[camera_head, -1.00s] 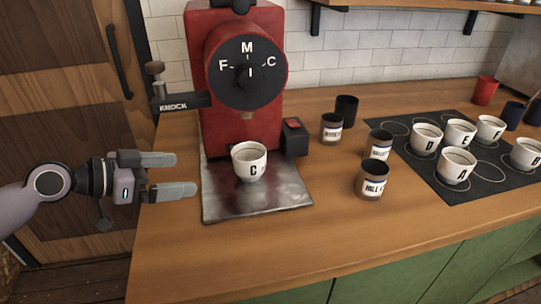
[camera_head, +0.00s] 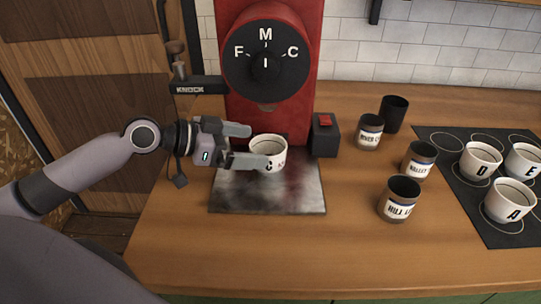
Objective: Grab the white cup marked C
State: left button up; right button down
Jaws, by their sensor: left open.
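The white cup marked C (camera_head: 270,149) stands upright on the metal tray (camera_head: 290,197) of the red grinder. Its letter is partly covered by a finger. My left gripper (camera_head: 256,146) reaches in from the left, its fingers pointing right. It is open, with the fingertips at the cup's left side. One finger is at the cup's far left edge and the other passes in front of its near left side. I cannot tell whether they touch the cup. My right gripper is not in view.
The red grinder (camera_head: 267,117) stands behind the cup, with a knock lever (camera_head: 203,86) at its left and a dark switch box (camera_head: 325,137) at its right. Dark labelled tins (camera_head: 399,201) stand to the right. More white cups (camera_head: 509,203) stand on a black mat (camera_head: 478,208). The front counter is clear.

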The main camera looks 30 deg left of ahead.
aim_at(283, 149)
pick_arm(q)
jog(key=shift+a+f+p+x, duration=0.1)
jog(key=shift+p+x, duration=0.25)
jog(key=shift+x, duration=1.05)
jog(key=shift+a+f+p+x, duration=0.15)
jog(key=shift+p+x, duration=0.15)
jog(key=shift+x, duration=1.1)
jog(key=shift+r, duration=0.1)
jog(key=c, duration=1.1)
